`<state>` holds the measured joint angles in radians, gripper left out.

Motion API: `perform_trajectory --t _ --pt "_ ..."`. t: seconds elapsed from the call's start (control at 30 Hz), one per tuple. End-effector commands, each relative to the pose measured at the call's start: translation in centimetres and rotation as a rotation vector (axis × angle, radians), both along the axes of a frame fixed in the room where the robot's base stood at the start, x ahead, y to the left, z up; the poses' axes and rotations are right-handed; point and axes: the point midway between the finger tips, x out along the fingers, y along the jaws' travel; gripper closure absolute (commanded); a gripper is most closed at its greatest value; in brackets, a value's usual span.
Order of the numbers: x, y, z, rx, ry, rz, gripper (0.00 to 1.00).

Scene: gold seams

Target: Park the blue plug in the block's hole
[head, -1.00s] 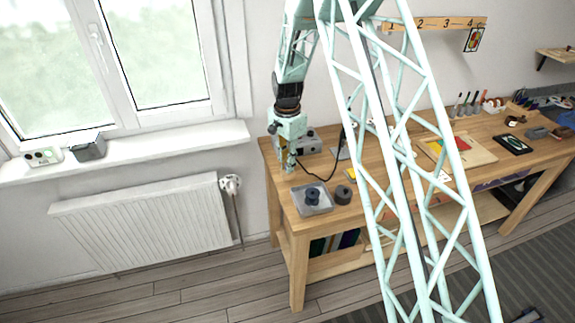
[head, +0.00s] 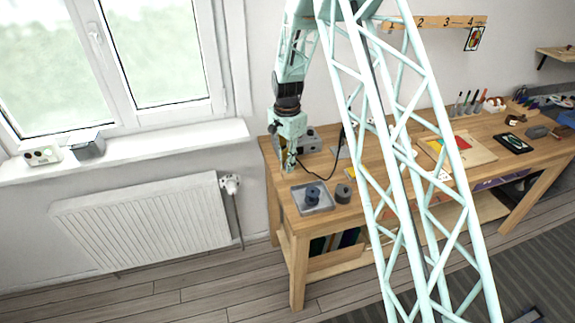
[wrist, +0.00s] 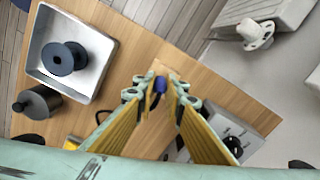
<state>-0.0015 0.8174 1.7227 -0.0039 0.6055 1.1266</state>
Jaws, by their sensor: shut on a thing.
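My gripper (wrist: 160,92) points down over the left end of the wooden workbench (head: 325,165). In the wrist view its yellow-padded fingers are shut on the blue plug (wrist: 160,84), which shows at the fingertips. A dark cable is beside the plug. In the head view my gripper (head: 289,168) is low over the bench, and the plug is too small to make out. A pale wooden edge shows by the plug in the wrist view, but I cannot tell whether it is the block. No hole is visible.
A grey metal tray (wrist: 94,83) with a dark spool (wrist: 64,58) stands near the front edge. A dark cylinder (wrist: 37,102) is beside it. A grey device (wrist: 222,132) sits on the gripper's other side. A black cable (head: 322,178) crosses the bench. The radiator (head: 140,225) is left.

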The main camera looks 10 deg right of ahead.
Motion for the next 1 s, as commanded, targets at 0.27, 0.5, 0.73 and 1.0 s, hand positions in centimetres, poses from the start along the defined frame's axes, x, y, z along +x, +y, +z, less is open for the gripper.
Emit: perform_trajectory --t 0.27,0.5,0.73,1.0 --pt "-0.09 0.0 -0.11 0.0 0.002 0.0 0.88" --pt "-0.07 0.0 -0.09 0.0 0.001 0.0 0.74" --pt "-0.07 0.0 -0.09 0.0 0.001 0.0 0.65" --pt "-0.04 0.0 -0.05 0.0 0.001 0.0 0.6"
